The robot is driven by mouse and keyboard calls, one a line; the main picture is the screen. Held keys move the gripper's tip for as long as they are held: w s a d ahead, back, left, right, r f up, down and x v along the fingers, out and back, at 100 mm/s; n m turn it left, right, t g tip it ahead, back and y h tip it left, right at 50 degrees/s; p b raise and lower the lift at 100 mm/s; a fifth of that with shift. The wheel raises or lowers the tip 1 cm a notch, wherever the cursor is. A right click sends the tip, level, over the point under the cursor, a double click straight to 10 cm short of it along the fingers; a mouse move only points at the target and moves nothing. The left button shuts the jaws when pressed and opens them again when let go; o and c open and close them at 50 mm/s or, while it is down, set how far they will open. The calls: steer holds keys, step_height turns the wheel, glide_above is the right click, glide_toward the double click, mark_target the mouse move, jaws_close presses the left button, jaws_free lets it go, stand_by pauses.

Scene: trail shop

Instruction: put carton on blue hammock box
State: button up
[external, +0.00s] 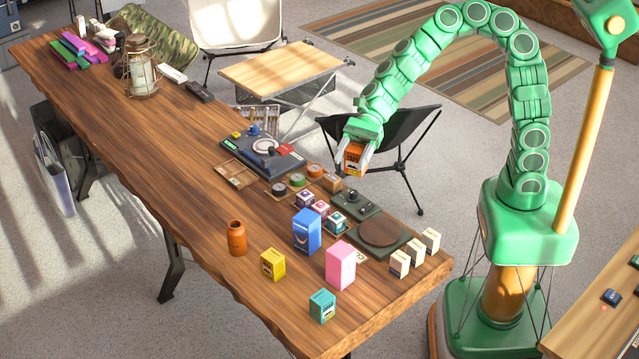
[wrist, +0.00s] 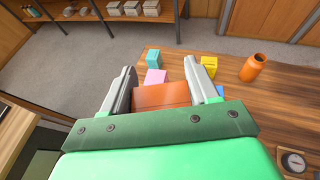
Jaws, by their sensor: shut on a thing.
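My gripper (external: 355,152) is shut on an orange carton (external: 353,161) with a dark label, held in the air near the table's far long edge. In the wrist view the carton (wrist: 161,96) shows as an orange-brown face between the two fingers. The blue hammock box (external: 307,231) stands upright on the table, lower and to the left of my gripper, with a bare top. In the wrist view only a small blue part of it (wrist: 220,90) shows beside the right finger.
A pink box (external: 340,264), a yellow box (external: 272,264), a teal box (external: 322,306) and an orange jar (external: 237,238) stand around the blue box. Small cartons, tins and a round dark board (external: 381,233) lie close by. A black chair (external: 397,140) stands behind the table.

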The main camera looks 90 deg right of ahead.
steer(key=shift+s+a+r, duration=0.1)
steer(key=shift+s+a, duration=0.05)
steer(key=shift+a, duration=0.1)
steer(key=w+a+f, duration=0.1)
steer(key=w+f, duration=0.2)
steer(key=w, duration=0.1)
steer(key=w+a+f, duration=0.1)
steer(key=w+f, duration=0.3)
steer(key=w, duration=0.1)
steer(key=w+a+f, duration=0.1)
steer(key=w+f, duration=0.2)
steer(key=w, duration=0.1)
steer(key=shift+w+a+f, duration=0.15)
steer(key=shift+a, duration=0.2)
steer(key=shift+f, duration=1.35)
steer(key=shift+f, duration=0.1)
steer(key=o, duration=1.1)
